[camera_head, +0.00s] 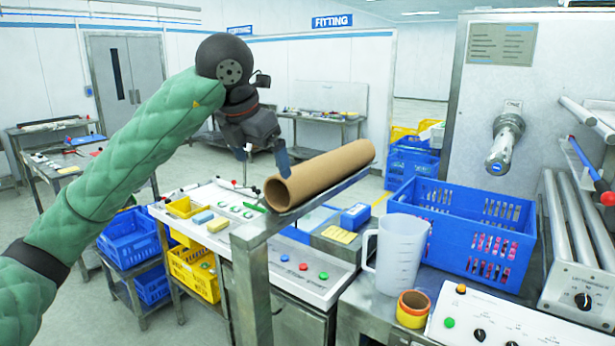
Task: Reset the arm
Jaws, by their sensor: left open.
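My left arm, in a green quilted sleeve, reaches in from the left in the head view. Its black gripper (262,160) points down with its fingers apart. It is open and appears empty, just behind and left of a brown cardboard tube (322,174). The tube lies on its side on a narrow metal stand (252,236). Whether a finger touches the tube I cannot tell. My right gripper is not in view.
A control panel (303,284) with buttons is below the stand. Blue and yellow bins stand at left.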

